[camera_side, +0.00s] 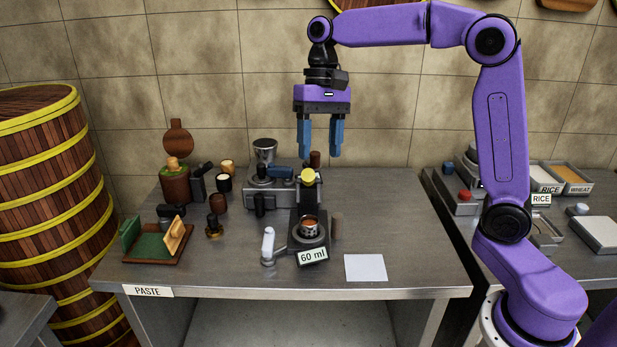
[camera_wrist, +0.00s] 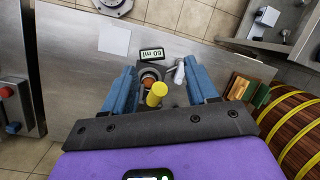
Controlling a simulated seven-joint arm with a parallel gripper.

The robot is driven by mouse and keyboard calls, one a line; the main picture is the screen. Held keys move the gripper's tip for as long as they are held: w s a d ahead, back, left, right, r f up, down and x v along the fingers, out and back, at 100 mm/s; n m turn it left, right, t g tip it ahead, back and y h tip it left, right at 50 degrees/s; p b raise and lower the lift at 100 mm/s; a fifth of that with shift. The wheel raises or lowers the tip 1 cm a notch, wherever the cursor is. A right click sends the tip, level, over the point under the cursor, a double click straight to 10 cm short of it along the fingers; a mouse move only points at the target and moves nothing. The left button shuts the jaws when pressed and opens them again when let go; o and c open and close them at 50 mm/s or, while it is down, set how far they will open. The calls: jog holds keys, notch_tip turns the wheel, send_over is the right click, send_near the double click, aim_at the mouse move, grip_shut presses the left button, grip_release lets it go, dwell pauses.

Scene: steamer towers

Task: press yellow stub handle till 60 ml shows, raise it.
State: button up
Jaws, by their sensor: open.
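In the wrist view the yellow handle (camera_wrist: 156,93) lies between my finger lines, below the fingertips. A small metal cup with brown contents (camera_side: 309,226) sits under it on a dark base (camera_side: 294,240).
A white sheet (camera_side: 366,268) lies to the right. A green and wooden tray (camera_side: 157,245), jars and a tamper (camera_side: 213,226) fill the left. The bench's right front is clear.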

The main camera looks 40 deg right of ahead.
aim_at(308, 185)
jog(key=w+d+r+m+y, duration=0.2)
jog(key=w+d+r+m, duration=0.3)
jog(key=w+d, duration=0.45)
jog(key=shift+m, duration=0.7)
jog(key=x, duration=1.8)
jog(key=shift+s+d+f, duration=0.1)
jog(key=shift+d, duration=0.2)
jog(key=shift+c, duration=0.3)
grip_shut()
jog(key=shift+d, duration=0.1)
jog(key=shift+w+d+r+g+y, duration=0.4)
jog(key=shift+w+d+r+y, duration=0.15)
jog(key=shift+w+r+y, duration=0.15)
jog(key=shift+w+d+r+g+y, duration=0.4)
jog(key=shift+w+d+r+y, duration=0.15)
jog(key=shift+r, duration=0.25)
jog(key=shift+w+d+r+m+g+y, duration=0.15)
jog(key=shift+w+d+r+g+y, duration=0.35)
jog(key=shift+w+d, duration=0.1)
jog(key=shift+w+d+r+m+g+y, duration=0.15)
jog(key=shift+w+d+r+g+y, duration=0.3)
jog(key=shift+w+d, duration=0.15)
